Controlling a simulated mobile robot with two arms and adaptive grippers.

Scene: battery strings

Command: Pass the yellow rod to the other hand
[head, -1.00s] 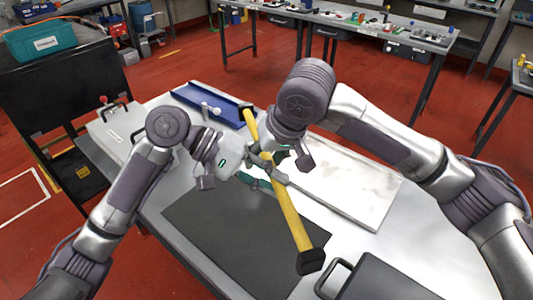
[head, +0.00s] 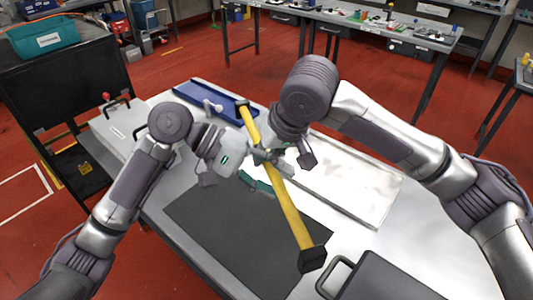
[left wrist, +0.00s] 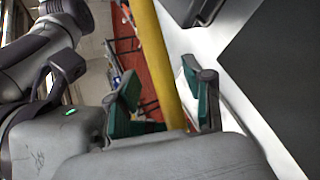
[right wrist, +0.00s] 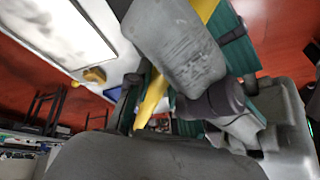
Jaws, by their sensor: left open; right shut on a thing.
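The yellow rod (head: 285,200) has black ends and slants over the table, upper end towards the blue tray, lower end at front right. My left gripper (head: 262,168) is open around its middle; in the left wrist view the rod (left wrist: 158,65) passes between the spread teal-padded fingers of that gripper (left wrist: 165,98), with gaps on both sides. My right gripper (right wrist: 160,95) is shut on the rod (right wrist: 152,100) close by; in the head view its fingers are largely hidden by its arm and the left gripper.
A dark mat (head: 235,225) lies below the rod. A blue tray (head: 190,91), a white tray (head: 355,185) and a grey case (head: 118,124) are behind it. A dark case with a handle (head: 385,278) is at front right. A black cart (head: 60,80) stands left.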

